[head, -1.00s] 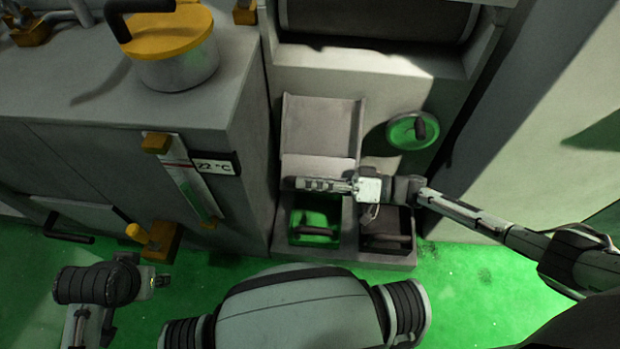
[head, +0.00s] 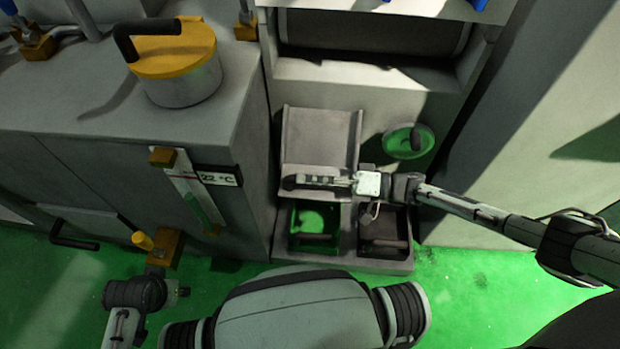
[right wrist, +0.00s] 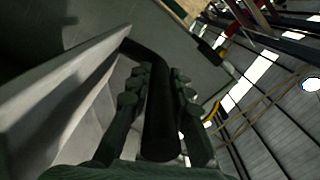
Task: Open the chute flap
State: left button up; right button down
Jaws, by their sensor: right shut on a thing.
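The grey chute (head: 320,138) has a sloping plate between low side walls, in the middle of the head view. My right gripper (head: 300,182) lies across the chute's lower end, where the flap is; the arm hides much of it. In the right wrist view, my right gripper (right wrist: 160,110) is shut on a dark bar handle (right wrist: 160,125). The handle joins a pale plate (right wrist: 75,80), which looks like the chute flap. My left gripper (head: 180,291) is at the lower left, away from the chute; its jaws are too small to judge.
A green bin (head: 315,222) and a dark bin (head: 384,228) stand below the chute. A green handwheel (head: 403,143) is to its right. A grey cabinet (head: 75,130) with a yellow-lidded pot (head: 180,65) stands left. Green floor (head: 480,290) is open at the lower right.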

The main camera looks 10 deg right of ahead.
jog(key=shift+w+d+r, duration=0.1)
jog(key=shift+w+r, duration=0.05)
jog(key=c, duration=1.4)
grip_release()
jog(key=shift+o, duration=0.2)
jog(key=v, duration=1.2)
